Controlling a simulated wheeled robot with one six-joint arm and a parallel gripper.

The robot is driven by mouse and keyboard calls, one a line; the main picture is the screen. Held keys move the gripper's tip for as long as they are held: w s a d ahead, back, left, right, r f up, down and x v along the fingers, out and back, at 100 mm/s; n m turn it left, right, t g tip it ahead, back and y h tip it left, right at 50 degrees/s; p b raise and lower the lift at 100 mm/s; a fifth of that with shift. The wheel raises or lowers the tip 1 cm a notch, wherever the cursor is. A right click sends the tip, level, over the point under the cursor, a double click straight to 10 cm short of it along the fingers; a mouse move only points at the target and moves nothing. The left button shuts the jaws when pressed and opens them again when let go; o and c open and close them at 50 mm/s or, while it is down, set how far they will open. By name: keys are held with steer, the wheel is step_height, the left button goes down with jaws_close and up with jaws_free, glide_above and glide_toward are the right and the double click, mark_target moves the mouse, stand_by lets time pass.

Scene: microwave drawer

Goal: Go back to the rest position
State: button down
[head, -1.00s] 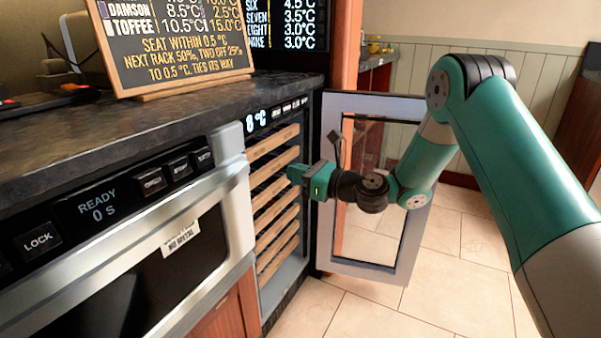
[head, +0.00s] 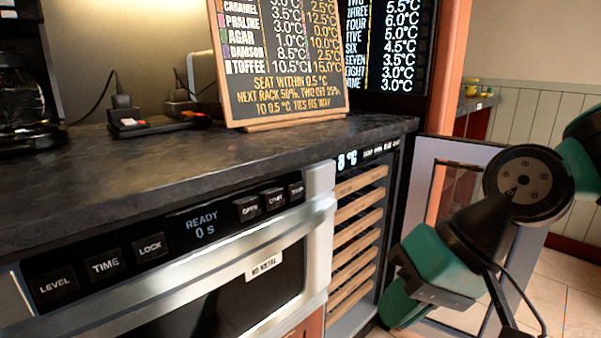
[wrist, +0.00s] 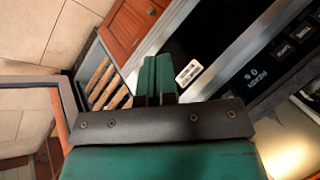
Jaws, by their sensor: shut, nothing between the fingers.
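My gripper (wrist: 157,78) shows in the wrist view with its two green fingers together and nothing between them. In the head view my green and black gripper body (head: 440,265) is at the lower right, in front of the open cooler door (head: 515,250). Its fingertips are hard to make out there. The rack cooler (head: 352,245), with several wooden shelf fronts, stands just left of the gripper. The shelves also show in the wrist view (wrist: 100,82).
The microwave drawer (head: 215,290) is closed and its display reads READY 0 S. A dark counter (head: 190,160) runs above it, holding a chalkboard menu (head: 280,60) and a coffee maker (head: 22,105). The cooler door stands open at the right. Tiled floor (head: 570,285) is clear beyond it.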

steer(key=s+d+r+n+h+p, duration=0.1)
steer(key=s+d+n+h, duration=0.3)
steer(key=s, duration=0.3)
step_height(320, 180, up, 28)
steer(key=y+p, duration=0.1)
steer(key=p, duration=2.6)
steer(key=shift+w+f+g+p, duration=0.15)
steer(key=shift+f+g+p, duration=0.05)
steer(key=shift+g+p, duration=0.2)
steer(key=shift+f, duration=0.1)
